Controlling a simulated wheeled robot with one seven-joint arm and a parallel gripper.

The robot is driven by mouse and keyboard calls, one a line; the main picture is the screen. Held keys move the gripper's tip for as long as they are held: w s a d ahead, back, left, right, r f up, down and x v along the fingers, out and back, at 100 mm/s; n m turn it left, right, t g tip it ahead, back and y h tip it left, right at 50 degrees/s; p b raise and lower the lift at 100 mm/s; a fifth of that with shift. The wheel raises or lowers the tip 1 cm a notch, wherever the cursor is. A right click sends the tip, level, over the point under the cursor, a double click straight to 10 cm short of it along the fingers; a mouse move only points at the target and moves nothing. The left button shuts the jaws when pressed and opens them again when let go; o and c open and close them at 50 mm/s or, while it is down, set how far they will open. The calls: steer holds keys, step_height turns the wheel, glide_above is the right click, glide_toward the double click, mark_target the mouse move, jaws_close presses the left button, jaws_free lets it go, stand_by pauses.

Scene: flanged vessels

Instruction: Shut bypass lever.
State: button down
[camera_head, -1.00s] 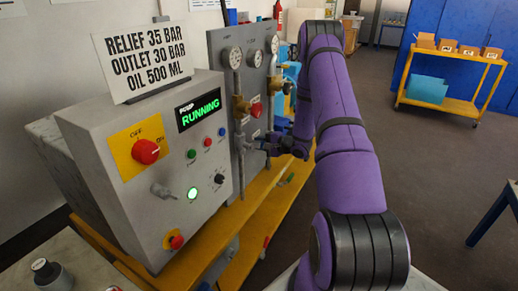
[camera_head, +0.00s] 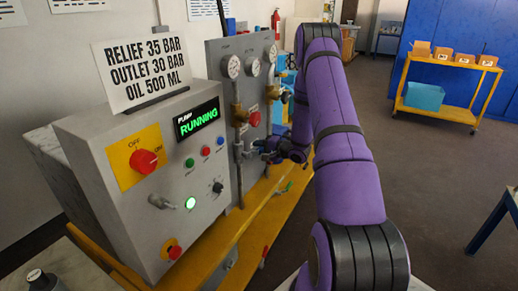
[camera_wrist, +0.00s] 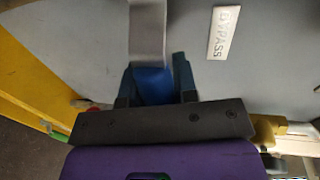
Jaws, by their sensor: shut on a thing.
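The bypass lever shows in the wrist view as a grey flat bar (camera_wrist: 147,32) with a blue grip (camera_wrist: 153,86) at its lower end. The grip lies between the two dark fingers of my gripper (camera_wrist: 154,84), which are shut on it. The bar runs upward out of the picture, so its pivot is hidden. A white BYPASS label (camera_wrist: 224,33) is on the grey panel to the right. In the head view my gripper (camera_head: 266,151) is at the lower part of the gauge panel (camera_head: 220,50); the lever cannot be made out clearly there.
A grey pump box (camera_head: 130,215) with a lit RUNNING display (camera_head: 198,119) and several knobs stands left of the gripper. Pipes and valves with a red knob (camera_head: 254,119) are just above the gripper. A yellow bench edge (camera_head: 236,226) runs below.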

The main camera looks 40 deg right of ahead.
steer(key=c, duration=0.9)
jaws_free()
steer(key=v, duration=1.1)
